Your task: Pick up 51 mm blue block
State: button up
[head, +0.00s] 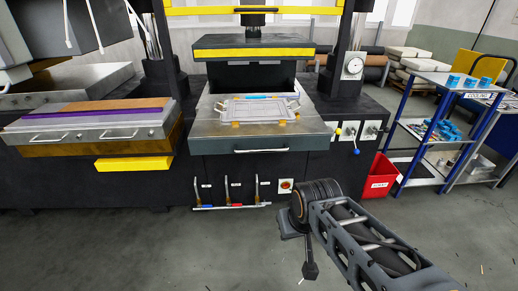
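Several small blue blocks (453,80) stand on the top shelf of a blue-framed cart at the right. More blue pieces (447,129) sit close together on its middle shelf. I cannot tell by sight which one is 51 mm. My arm reaches in from the lower right, and its end, my gripper (310,271), hangs low over the floor in front of the press. It is well to the left of the cart and apart from all the blue pieces. The fingers are too small and dark to tell whether they are open or shut.
The cart (432,75) has a labelled top edge and lower shelves with small parts. A red bin (380,176) stands between it and the press. The press table (213,126) holds a metal frame plate (262,109). The grey floor in front is mostly clear.

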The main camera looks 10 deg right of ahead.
aim_at(485, 81)
jog(key=z, duration=2.45)
jog(key=k, duration=0.6)
jog(key=z, duration=0.6)
jog(key=i, duration=3.55)
jog(key=u, duration=0.5)
jog(key=i, duration=1.8)
jog(key=u, duration=1.55)
jog(key=i, duration=1.25)
jog(key=u, duration=1.05)
